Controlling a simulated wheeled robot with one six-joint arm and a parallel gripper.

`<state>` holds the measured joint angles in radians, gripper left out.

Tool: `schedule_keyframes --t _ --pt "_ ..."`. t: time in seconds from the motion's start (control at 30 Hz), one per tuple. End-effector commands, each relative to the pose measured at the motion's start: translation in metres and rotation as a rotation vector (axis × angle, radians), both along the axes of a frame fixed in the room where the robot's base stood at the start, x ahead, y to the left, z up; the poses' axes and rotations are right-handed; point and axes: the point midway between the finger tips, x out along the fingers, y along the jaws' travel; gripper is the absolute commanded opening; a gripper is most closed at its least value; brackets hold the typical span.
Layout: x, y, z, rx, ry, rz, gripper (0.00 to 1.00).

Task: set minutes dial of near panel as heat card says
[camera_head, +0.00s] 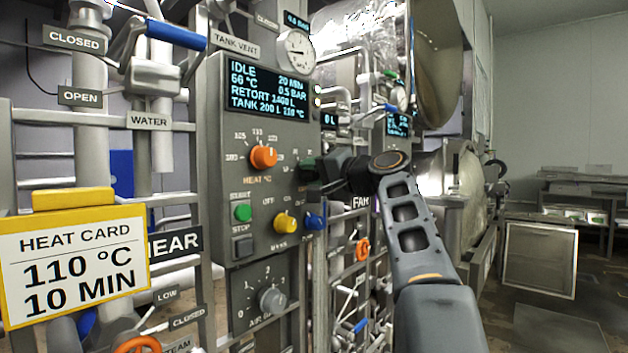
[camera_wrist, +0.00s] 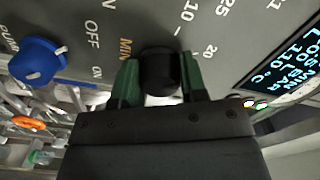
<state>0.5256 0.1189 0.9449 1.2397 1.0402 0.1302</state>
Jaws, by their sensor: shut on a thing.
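The near panel (camera_head: 222,180) fills the centre of the head view; its display (camera_head: 266,86) reads IDLE, 66 °C, 20 MIN, 0.5 BAR. The yellow-framed heat card (camera_head: 72,262) at left reads 110 °C, 10 MIN. The black minutes dial (camera_wrist: 158,70), labelled MIN with 10 and 20 marks, shows in the wrist view. My gripper (camera_wrist: 160,82) is shut on it, one green finger on each side. In the head view my gripper (camera_head: 312,170) covers the dial, and its pointer setting cannot be made out.
The orange heat dial (camera_head: 263,157) sits left of my gripper. Below are a green start button (camera_head: 243,212), a yellow knob (camera_head: 286,222) and a blue knob (camera_head: 315,218). Pipes and a second panel display (camera_head: 397,124) stand behind my arm. Floor at right is open.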

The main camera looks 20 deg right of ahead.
Motion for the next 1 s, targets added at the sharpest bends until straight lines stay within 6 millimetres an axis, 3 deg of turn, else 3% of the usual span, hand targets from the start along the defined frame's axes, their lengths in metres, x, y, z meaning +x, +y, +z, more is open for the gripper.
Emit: schedule_keyframes --t 0.6,1.0 --pt "0.0009 -0.0015 -0.0034 -0.513 -0.233 0.000 0.15" --pt "0.0012 -0.0021 -0.0030 -0.719 -0.326 0.001 0.15"
